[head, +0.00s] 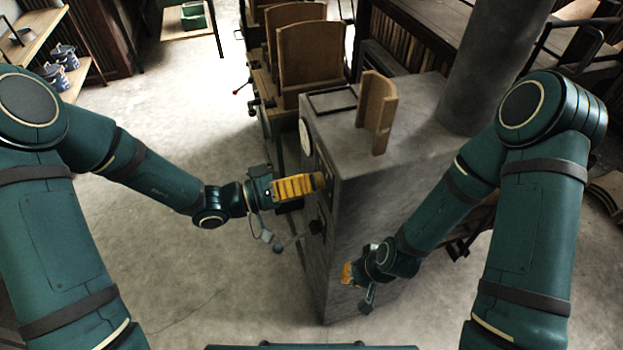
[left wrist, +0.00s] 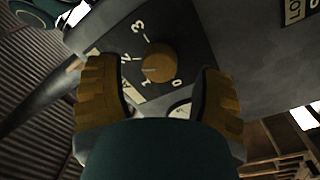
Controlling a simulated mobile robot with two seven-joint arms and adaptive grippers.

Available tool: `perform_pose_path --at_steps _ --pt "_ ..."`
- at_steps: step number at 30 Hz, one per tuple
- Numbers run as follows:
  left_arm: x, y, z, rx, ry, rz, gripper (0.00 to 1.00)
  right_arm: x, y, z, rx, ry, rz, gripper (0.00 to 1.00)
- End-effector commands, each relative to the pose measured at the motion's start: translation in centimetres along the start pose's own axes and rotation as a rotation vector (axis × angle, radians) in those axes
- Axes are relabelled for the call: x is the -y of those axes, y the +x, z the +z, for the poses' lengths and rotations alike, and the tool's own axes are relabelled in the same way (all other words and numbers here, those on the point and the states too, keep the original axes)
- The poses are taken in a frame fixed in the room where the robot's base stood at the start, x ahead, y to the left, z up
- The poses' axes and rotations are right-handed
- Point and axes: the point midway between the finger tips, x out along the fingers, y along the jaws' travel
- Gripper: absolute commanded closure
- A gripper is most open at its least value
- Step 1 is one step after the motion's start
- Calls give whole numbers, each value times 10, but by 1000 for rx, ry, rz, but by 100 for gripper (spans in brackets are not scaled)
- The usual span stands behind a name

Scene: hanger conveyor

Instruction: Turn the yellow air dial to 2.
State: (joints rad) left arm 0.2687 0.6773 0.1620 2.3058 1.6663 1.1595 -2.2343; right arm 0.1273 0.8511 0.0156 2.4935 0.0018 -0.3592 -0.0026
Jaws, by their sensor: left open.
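The yellow air dial (left wrist: 160,63) is a round knob on a dark plate marked 0, 1, 2 and 3, seen in the left wrist view. A pale mark on its left side points toward the area of the 1 and 2; I cannot tell exactly where. My left gripper (left wrist: 158,75) is open, its yellow fingers on either side of the dial and apart from it in the picture. In the head view my left gripper (head: 318,181) is at the grey cabinet's left face and hides the dial. My right gripper (head: 347,273) is by the cabinet's front, its fingers mostly hidden.
The grey cabinet (head: 375,215) stands in the middle, with a curved wooden piece (head: 376,112) on top and a thick column (head: 492,65) behind. A white gauge (head: 305,137) is on its left face.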

Motion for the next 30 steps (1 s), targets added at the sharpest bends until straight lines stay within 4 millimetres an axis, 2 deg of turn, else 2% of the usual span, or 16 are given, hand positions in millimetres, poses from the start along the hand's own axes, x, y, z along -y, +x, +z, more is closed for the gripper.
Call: perform_pose_path --at_steps 9,15,21,30 --pt "0 -64 -1 -3 0 -4 33 0 0 0 0 0 0 100" --pt "0 -94 -1 -2 0 -1 33 0 0 0 0 0 0 100" --pt "0 -106 0 0 0 0 33 0 0 0 0 0 0 100" --pt "0 -106 0 0 0 1 33 0 0 0 0 0 0 100"
